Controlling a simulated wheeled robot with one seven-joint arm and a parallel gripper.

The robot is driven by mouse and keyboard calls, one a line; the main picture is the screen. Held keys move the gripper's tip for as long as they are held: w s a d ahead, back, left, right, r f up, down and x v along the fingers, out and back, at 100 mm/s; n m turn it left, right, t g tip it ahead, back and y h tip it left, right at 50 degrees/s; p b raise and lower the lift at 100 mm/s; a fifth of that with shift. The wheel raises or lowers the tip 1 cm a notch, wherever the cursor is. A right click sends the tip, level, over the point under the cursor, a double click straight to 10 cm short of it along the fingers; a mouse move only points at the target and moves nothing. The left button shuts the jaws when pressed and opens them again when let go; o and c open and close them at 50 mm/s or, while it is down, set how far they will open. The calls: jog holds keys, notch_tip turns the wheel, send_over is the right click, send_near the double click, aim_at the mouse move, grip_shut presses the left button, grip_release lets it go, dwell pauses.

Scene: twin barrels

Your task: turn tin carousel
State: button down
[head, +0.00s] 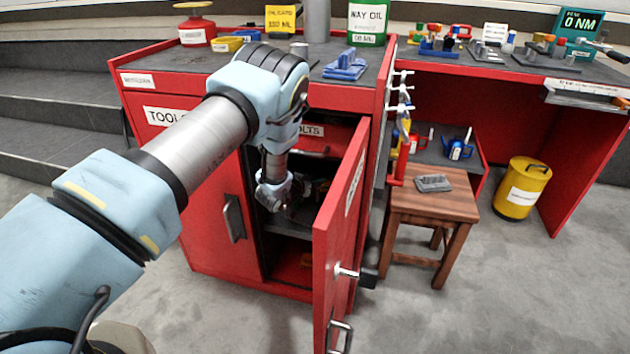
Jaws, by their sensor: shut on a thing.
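A red cabinet (213,210) stands ahead, and its right door (338,225) is swung open towards me. My arm reaches into the opening, and my gripper (274,201) is inside near the middle shelf. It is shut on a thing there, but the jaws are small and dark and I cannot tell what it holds. Dark shapes sit on the shelf just right of my gripper. I cannot make out the tin carousel clearly among them; my wrist, the door and shadow hide much of the inside.
The open door's edge stands close right of my gripper. The closed left door (232,218) is beside my forearm. Above is the worktop with a green way oil tin (367,22) and blue vise-like block (345,66). A wooden stool (432,207) and yellow drum (522,188) stand right.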

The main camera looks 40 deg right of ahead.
jog(key=shift+s+d+n+t+y+b, duration=0.15)
jog(key=shift+n+t+y+b, duration=0.3)
jog(key=shift+n+t, duration=0.4)
jog(key=shift+s+n+t+y+b, duration=0.1)
jog(key=shift+n+t+y+b, duration=0.15)
jog(key=shift+n+t+y, duration=0.45)
jog(key=shift+s+d+n+t+y+b, duration=0.1)
jog(key=shift+n+t+y+b, duration=0.75)
jog(key=shift+n+t, duration=0.6)
jog(key=shift+n+y, duration=0.4)
jog(key=shift+y, duration=0.1)
jog(key=c, duration=0.5)
grip_release()
jog(key=shift+m, duration=0.3)
